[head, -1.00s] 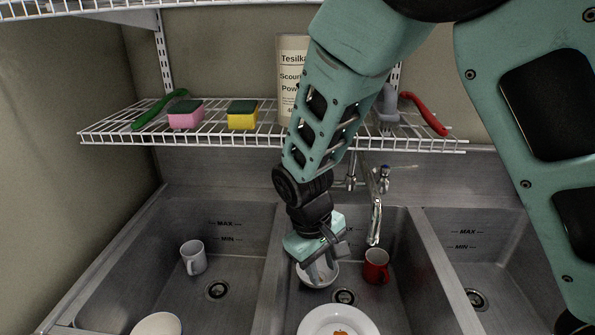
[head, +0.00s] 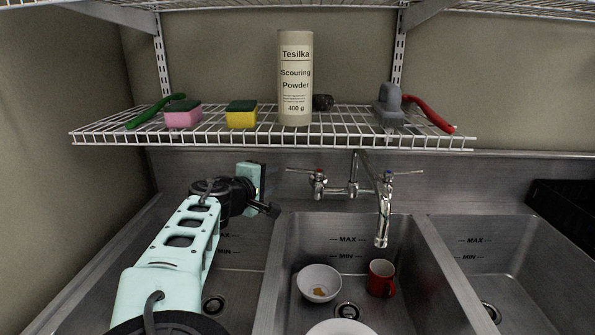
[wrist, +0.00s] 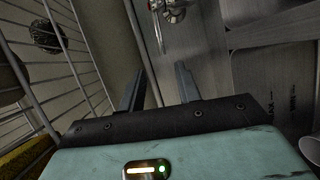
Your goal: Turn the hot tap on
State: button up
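The chrome mixer tap is on the wall behind the middle sink, with its spout (head: 383,220) hanging over that sink. The hot tap (head: 318,180), marked red, is the left one, and its lever points left. The cold tap (head: 389,178), marked blue, has its lever pointing right. My gripper (head: 270,209) is above the back of the left sink, left of the hot tap and apart from it. In the wrist view my gripper (wrist: 160,85) shows two separated fingers with nothing between them. Part of the chrome tap (wrist: 174,12) shows beyond them at the top edge.
A wire shelf (head: 225,139) runs above the tap, bearing sponges, brushes and a scouring powder canister (head: 295,80). The middle sink holds a white bowl (head: 309,275), a red mug (head: 381,280) and a plate (head: 340,328). The space in front of the hot lever looks clear.

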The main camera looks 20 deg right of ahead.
aim_at(294, 171)
jog(key=p+x, duration=0.3)
jog(key=x, duration=1.3)
jog(key=shift+s+f, duration=0.1)
grip_shut()
